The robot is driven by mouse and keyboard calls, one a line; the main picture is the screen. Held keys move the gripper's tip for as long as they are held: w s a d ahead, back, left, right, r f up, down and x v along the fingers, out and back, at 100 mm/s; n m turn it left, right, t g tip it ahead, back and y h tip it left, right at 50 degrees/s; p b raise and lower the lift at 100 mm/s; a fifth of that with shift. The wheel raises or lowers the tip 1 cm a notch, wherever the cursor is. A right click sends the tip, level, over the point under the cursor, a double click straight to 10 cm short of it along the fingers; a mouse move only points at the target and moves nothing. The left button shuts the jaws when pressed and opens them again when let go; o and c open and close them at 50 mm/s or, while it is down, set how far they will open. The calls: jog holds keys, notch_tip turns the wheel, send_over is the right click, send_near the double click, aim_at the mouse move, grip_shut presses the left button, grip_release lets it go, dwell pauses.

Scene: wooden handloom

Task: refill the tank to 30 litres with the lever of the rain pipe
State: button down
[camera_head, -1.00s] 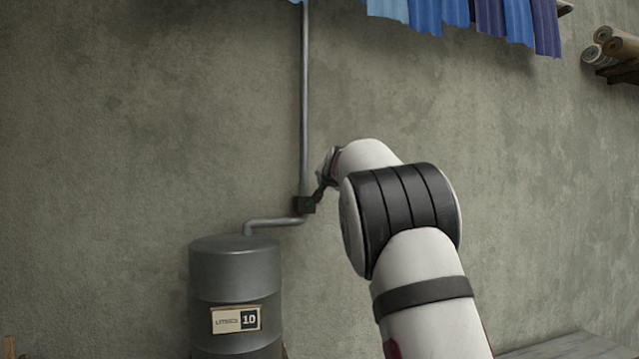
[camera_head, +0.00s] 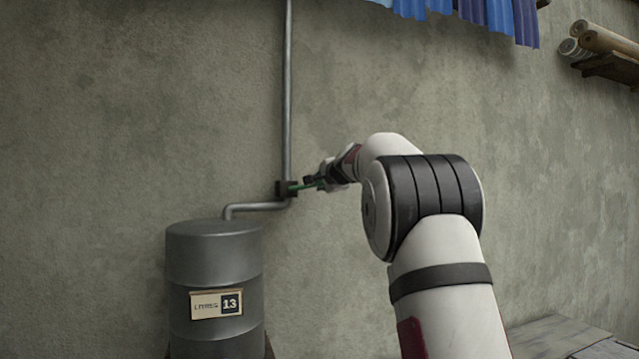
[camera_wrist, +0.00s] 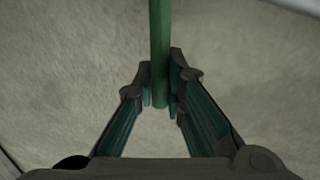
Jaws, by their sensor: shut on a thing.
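The grey tank (camera_head: 214,262) stands at the lower left against the wall, with a label (camera_head: 216,304) that reads litres 13. The rain pipe (camera_head: 288,95) comes down the wall and bends left into the tank's top. A dark valve block (camera_head: 286,189) sits on the pipe. The green lever (camera_head: 303,186) points right from it, roughly level, and also shows in the wrist view (camera_wrist: 160,45). My gripper (camera_head: 318,182) is at the lever's outer end. In the wrist view my gripper (camera_wrist: 160,92) is shut around the lever's end.
Blue cloths (camera_head: 460,14) hang at the top. A shelf with rolls (camera_head: 603,50) is on the wall at the upper right. A wooden surface (camera_head: 565,338) lies at the lower right. The wall around the lever is clear.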

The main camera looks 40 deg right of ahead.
jog(key=shift+d+f, duration=0.1)
jog(key=shift+f, duration=0.15)
dwell(0.3)
jog(key=c, duration=1.6)
grip_release()
jog(key=shift+c, duration=0.2)
jog(key=v, duration=1.2)
